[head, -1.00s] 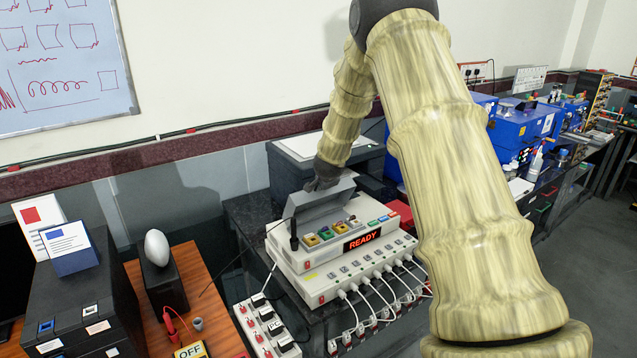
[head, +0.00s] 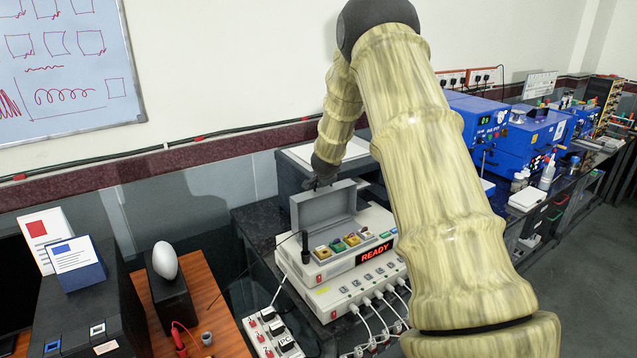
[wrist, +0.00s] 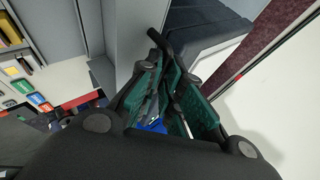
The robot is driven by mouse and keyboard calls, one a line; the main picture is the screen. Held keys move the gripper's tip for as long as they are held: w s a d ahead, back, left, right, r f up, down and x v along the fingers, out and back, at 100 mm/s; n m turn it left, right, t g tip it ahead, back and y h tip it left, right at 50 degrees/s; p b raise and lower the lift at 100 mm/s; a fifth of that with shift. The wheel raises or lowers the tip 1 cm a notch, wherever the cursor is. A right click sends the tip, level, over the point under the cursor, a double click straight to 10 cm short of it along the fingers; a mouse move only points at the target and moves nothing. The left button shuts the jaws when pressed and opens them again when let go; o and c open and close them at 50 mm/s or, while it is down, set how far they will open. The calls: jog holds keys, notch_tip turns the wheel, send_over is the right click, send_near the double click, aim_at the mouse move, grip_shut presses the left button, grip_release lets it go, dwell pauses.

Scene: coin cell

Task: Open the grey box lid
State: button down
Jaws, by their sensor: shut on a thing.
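The grey box lid (head: 326,207) stands raised, close to upright, at the back of the light grey instrument box (head: 318,272). Coloured buttons (head: 352,240) show in the uncovered space in front of the lid. My gripper (head: 318,183) is at the lid's top edge, shut on it. In the wrist view the gripper's dark fingers with green pads (wrist: 165,95) are close together, and the grey lid (wrist: 125,35) rises beside them. The exact contact between fingertips and lid is hard to see.
A red "READY" display (head: 375,255) is on the box front. White cables (head: 378,312) hang from the unit below. A power strip (head: 272,330) lies in front at left. A dark case with a white top (head: 300,155) stands behind the lid, near the wall.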

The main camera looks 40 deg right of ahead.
jog(key=shift+a, duration=0.1)
jog(key=c, duration=1.6)
grip_release()
jog(key=shift+r, duration=0.15)
jog(key=v, duration=1.2)
jog(key=shift+s, duration=0.1)
